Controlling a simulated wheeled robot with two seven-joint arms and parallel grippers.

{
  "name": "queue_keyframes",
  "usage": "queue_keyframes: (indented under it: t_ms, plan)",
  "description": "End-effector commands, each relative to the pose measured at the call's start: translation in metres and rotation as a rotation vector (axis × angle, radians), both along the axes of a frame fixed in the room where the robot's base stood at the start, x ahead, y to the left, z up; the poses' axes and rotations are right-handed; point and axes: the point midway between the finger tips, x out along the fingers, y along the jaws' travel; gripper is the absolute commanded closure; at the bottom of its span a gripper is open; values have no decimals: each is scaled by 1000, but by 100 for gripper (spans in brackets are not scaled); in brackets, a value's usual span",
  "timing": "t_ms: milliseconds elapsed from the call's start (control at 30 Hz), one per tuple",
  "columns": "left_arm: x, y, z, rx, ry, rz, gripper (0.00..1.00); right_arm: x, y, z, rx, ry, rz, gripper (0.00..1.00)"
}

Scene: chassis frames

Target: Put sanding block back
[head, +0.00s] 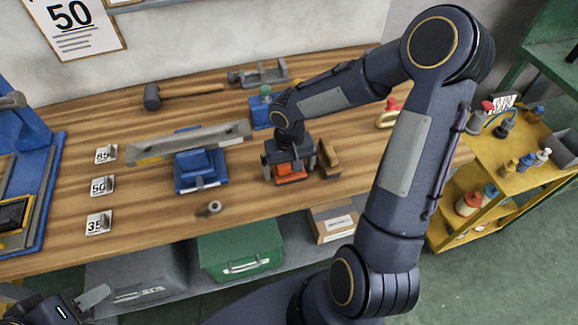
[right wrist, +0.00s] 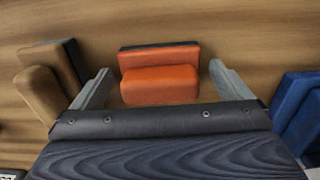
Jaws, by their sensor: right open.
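An orange block with a dark layer along its far side (right wrist: 160,82) lies on the bench between the spread fingers of my right gripper (right wrist: 161,78), with gaps on both sides. It shows in the head view (head: 290,170) under the gripper (head: 290,174), partly covered. A tan-brown block with a dark layer (head: 327,157) stands just right of the gripper; it shows at the left in the right wrist view (right wrist: 44,85). I cannot tell which block is the sanding block. My left gripper (head: 88,302) is at the bottom left edge, mostly cut off and empty as far as visible.
A blue vise (head: 199,170) with a long grey bar (head: 190,142) stands left of my right gripper. Number cards (head: 99,222) line the bench's left side. A mallet (head: 153,97) and grey clamp (head: 258,74) lie behind. A yellow cart (head: 468,160) stands at the right.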

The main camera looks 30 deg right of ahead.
Motion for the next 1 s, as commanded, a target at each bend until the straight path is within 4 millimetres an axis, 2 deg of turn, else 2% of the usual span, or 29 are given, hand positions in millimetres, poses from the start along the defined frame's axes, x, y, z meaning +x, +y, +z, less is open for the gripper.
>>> queue_keyframes:
  t_ms: [400, 500, 700, 767, 867, 1000]
  plan:
    - [0, 0, 1, 0, 1, 0, 64, 1, 0, 86, 0, -9, -1, 2]
    - [0, 0, 1, 0, 1, 0, 64, 1, 0, 101, -1, -7, -1, 2]
    - [0, 0, 1, 0, 1, 0, 64, -3, 0, 119, 2, -11, 3, 2]
    - [0, 0, 1, 0, 1, 0, 64, -10, 0, 126, 2, -24, 7, 2]
    - [0, 0, 1, 0, 1, 0, 64, -35, 0, 142, 18, -73, 20, 2]
    - [0, 0, 1, 0, 1, 0, 64, -86, 6, 162, 80, -187, 41, 2]
